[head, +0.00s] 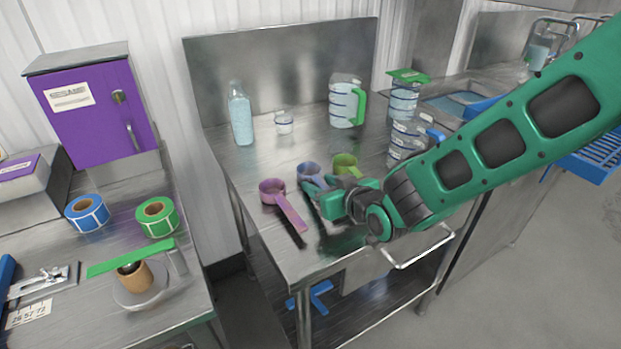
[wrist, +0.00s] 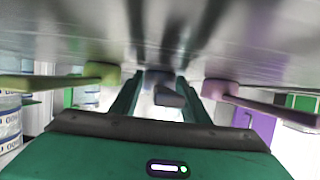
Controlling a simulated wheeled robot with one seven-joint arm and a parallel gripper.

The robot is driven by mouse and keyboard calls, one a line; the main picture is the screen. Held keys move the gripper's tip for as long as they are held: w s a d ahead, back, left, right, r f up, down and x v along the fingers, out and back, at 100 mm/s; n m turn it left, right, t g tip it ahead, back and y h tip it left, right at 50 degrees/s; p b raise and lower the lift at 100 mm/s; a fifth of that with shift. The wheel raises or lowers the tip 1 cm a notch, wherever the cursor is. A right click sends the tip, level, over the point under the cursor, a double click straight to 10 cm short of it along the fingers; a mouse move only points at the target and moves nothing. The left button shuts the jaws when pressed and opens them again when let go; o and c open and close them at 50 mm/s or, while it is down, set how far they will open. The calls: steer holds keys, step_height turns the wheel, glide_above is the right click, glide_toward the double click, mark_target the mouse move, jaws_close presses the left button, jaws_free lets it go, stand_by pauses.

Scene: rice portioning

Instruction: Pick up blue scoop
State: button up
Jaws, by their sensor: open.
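The blue scoop (head: 309,172) lies on the metal table between a pink scoop (head: 272,187) and a green scoop (head: 345,163). My gripper (head: 318,188) is open and low over the table, its fingers reaching toward the blue scoop. The gripper hides most of the blue scoop's handle in the head view. In the wrist view, the blue scoop (wrist: 168,97) shows between the two open fingers of my gripper (wrist: 160,104). I cannot tell whether the fingers touch it.
The pink scoop (wrist: 222,90) and green scoop (wrist: 100,73) flank my fingers closely in the wrist view. A bottle (head: 240,115), a small jar (head: 284,122) and a green-handled jug (head: 345,101) stand farther back. A blue-handled jug (head: 407,140) stands near my arm.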

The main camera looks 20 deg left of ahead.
jaws_close()
